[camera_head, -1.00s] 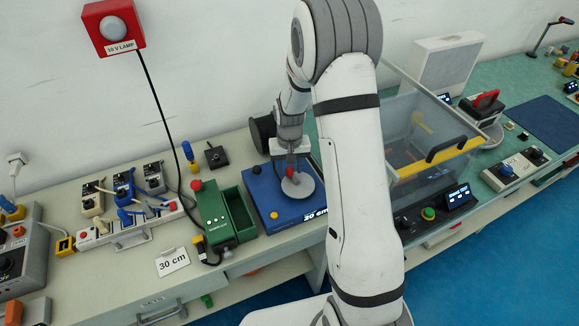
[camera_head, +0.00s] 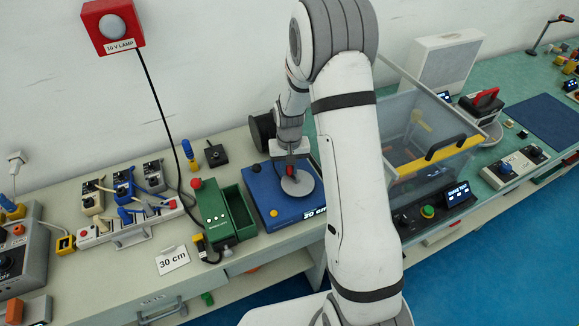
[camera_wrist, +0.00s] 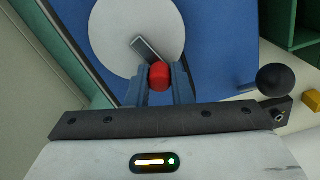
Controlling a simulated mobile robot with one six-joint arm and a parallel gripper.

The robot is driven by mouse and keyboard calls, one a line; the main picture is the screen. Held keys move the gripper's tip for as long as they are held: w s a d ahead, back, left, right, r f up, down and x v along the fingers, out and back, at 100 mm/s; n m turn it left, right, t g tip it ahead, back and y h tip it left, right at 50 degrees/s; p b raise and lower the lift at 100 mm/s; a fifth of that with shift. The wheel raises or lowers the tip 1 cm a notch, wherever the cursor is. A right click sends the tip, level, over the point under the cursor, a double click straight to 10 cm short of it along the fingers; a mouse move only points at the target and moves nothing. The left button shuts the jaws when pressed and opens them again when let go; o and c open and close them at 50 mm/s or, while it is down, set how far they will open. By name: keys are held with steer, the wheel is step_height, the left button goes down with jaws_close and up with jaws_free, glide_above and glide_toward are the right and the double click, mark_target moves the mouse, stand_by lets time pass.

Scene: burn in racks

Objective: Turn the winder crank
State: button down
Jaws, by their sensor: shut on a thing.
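The winder is a blue box (camera_head: 268,205) with a round grey disc (camera_head: 297,184) on top, near the middle of the bench. In the wrist view the disc (camera_wrist: 120,32) carries a short grey crank arm (camera_wrist: 146,48) that ends in a red knob (camera_wrist: 159,76). My gripper (camera_wrist: 158,88) is shut on the red knob, its fingers on either side of it. In the head view my gripper (camera_head: 291,170) is over the disc, and the knob shows only as a small red spot.
A green box (camera_head: 213,215) with an open compartment stands left of the winder. A clear bin with a yellow front edge (camera_head: 435,157) stands to the right. A "30 cm" card (camera_head: 173,260) lies at the bench's front. A black roll (camera_head: 263,131) stands behind the winder.

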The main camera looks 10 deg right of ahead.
steer(key=shift+a+f+n+b, duration=0.25)
steer(key=shift+n+b, duration=0.25)
steer(key=shift+b, duration=0.25)
steer(key=shift+s+a+r+n+b, duration=0.1)
steer(key=shift+s+r+n+b, duration=0.1)
steer(key=shift+n+b, duration=0.3)
steer(key=c, duration=1.3)
jaws_free()
steer(key=shift+r, duration=0.1)
step_height(320, 180, up, 8)
steer(key=shift+f+b, duration=0.15)
steer(key=shift+b, duration=0.25)
